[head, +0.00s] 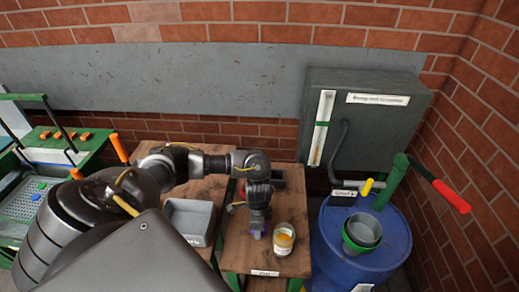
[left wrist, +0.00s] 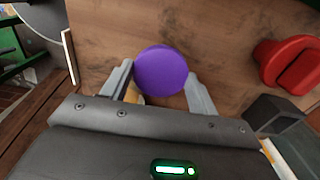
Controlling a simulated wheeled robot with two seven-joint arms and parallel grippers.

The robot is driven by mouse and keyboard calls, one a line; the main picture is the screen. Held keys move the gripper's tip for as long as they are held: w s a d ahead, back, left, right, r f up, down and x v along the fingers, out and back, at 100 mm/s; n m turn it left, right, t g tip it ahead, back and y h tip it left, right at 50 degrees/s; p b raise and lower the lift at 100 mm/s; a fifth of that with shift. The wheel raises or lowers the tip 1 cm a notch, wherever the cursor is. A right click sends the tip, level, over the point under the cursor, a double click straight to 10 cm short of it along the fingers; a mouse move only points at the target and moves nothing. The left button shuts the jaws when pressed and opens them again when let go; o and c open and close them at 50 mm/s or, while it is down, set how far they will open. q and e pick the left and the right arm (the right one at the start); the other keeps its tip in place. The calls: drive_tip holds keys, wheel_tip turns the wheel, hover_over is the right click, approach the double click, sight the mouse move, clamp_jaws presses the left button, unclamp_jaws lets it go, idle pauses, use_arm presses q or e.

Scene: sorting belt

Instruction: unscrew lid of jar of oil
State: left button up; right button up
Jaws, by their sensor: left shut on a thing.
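The jar (head: 284,241) stands upright on the wooden bench, with yellow-orange contents and a pale label. Its top appears uncovered. A round purple lid (left wrist: 161,71) sits between the fingers of my left gripper (left wrist: 163,88). In the head view the left gripper (head: 257,231) points down just left of the jar, and only a little purple shows at its tips. The left gripper is shut on the lid, which looks apart from the jar. A yellowish bit beside the lid in the left wrist view may be the jar. My right gripper is in neither view.
A red object (left wrist: 290,65) and a dark grey block (left wrist: 276,117) stand behind the gripper on the bench (head: 292,212). A grey tray (head: 188,221) lies to the left. A blue drum (head: 378,238) with a bucket (head: 362,230) and pump stands at right.

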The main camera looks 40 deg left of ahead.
use_arm(q)
drive_tip(key=shift+w+f, duration=0.15)
drive_tip(key=shift+f, duration=0.8)
drive_tip(key=shift+w+f, duration=0.15)
drive_tip(key=shift+f, duration=0.8)
drive_tip(key=shift+f, duration=0.1)
drive_tip(key=o, duration=1.1)
wheel_tip(320, 180, up, 12)
drive_tip(key=p, duration=0.3)
